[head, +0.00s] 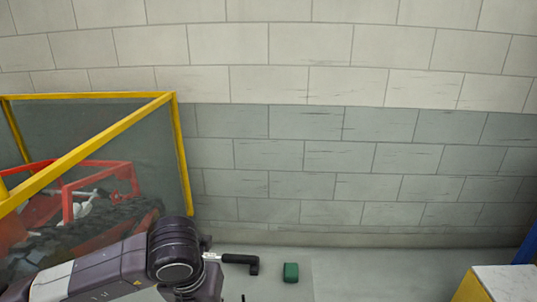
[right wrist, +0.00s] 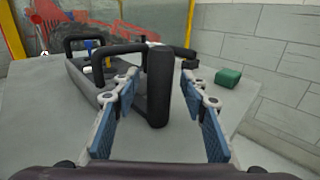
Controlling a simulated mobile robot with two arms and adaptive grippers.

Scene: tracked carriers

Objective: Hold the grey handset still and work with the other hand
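The grey handset (right wrist: 82,78), with black loop-shaped guard bars (right wrist: 158,88), lies on a grey surface in the right wrist view. In the head view, a black bar (head: 240,260), apparently part of it, shows beside my left arm; the rest is hidden or below the frame. My right gripper (right wrist: 160,122) is open, its two blue-padded fingers wide apart. The nearest upright black bar stands between or just beyond them; I see no finger closed on it. My left arm enters the head view from the left, but its fingers do not show.
A green block (head: 291,272) lies on the grey surface, also in the right wrist view (right wrist: 228,78). A yellow-framed clear screen (head: 180,150) with a red tracked carrier (head: 95,185) behind it stands at left. A block wall (head: 350,150) closes the back. A white-topped yellow cabinet (head: 475,290) is at lower right.

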